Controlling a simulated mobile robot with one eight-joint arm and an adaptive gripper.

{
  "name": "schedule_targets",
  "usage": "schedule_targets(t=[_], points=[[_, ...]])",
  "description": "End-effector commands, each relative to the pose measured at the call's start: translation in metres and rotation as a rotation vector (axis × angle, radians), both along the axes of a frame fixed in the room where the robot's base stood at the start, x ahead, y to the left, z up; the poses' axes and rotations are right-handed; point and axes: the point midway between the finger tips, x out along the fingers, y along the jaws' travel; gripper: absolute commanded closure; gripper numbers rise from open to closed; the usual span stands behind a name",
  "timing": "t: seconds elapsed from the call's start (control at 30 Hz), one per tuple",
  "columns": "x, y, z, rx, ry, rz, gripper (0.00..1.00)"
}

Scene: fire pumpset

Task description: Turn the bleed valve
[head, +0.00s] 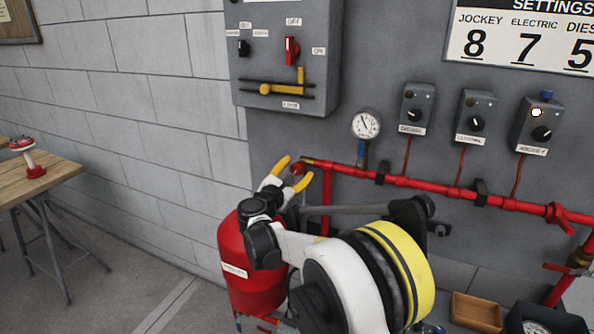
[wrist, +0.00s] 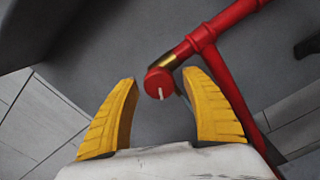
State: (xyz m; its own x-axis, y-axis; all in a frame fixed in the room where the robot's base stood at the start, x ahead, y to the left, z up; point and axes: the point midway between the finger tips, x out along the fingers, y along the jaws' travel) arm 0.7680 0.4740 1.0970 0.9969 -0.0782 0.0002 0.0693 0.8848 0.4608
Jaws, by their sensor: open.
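The bleed valve is a small round red knob (head: 297,169) at the left end of the red pipe in the head view. In the wrist view the knob (wrist: 158,83) faces me, with a white mark on its face and a brass piece (wrist: 172,61) behind it. My gripper (head: 294,172) has yellow fingers and is open. In the wrist view the fingers (wrist: 160,82) stand on either side of the knob, with the right finger closer to it. I see a gap on the left; contact on the right is unclear.
The red pipe (head: 400,180) runs right along the grey panel, with a gauge (head: 365,125) and several control boxes (head: 417,108) above it. A red tank (head: 247,262) stands below my gripper. A wooden table (head: 40,179) is at the left.

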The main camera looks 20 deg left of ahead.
Motion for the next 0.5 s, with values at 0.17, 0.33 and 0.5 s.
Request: schedule_targets(t=[0.17,0.33,0.5], points=[[-0.021,0.003,0.000,0.000,0.000,0.001,0.44],[-0.060,0.006,0.000,0.000,0.000,0.003,0.44],[-0.095,0.008,0.000,0.000,0.000,0.002,0.44]])
